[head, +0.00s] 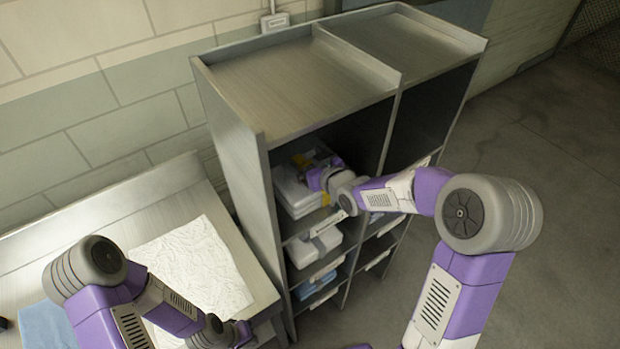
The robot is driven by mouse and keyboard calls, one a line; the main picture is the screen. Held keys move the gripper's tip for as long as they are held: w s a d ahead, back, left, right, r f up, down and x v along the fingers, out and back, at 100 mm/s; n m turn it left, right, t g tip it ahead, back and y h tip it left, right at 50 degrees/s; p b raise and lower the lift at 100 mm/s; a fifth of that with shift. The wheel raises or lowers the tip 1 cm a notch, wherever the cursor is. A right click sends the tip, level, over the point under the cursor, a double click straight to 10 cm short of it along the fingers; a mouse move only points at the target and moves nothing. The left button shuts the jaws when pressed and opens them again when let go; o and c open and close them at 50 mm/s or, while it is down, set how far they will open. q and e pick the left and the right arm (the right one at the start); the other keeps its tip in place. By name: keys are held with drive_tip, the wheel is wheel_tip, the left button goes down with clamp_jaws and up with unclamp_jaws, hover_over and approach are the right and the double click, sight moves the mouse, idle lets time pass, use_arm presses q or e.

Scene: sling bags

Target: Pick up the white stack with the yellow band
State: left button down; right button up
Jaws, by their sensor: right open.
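A white stack (292,191) lies in the upper left compartment of the metal shelf unit (258,165). Yellow shows at its back and beside my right gripper, and the arm hides part of the stack. My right gripper (318,180) reaches into this compartment from the right and is at the stack's right side. It is open; its fingertips are hard to make out, and I cannot tell if they touch the stack. My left gripper (241,334) is low over the front edge of the bench at the left, away from the stack, its fingers too unclear to read.
Lower compartments hold another white stack (314,247) and blue folded items (316,284). Shelf dividers and side walls stand close around my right gripper. A white cloth (195,262) and blue cloth (46,325) lie on the bench. The floor at right is clear.

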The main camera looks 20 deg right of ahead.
drive_tip(key=c, duration=1.8)
drive_tip(key=shift+r, duration=0.2)
clamp_jaws()
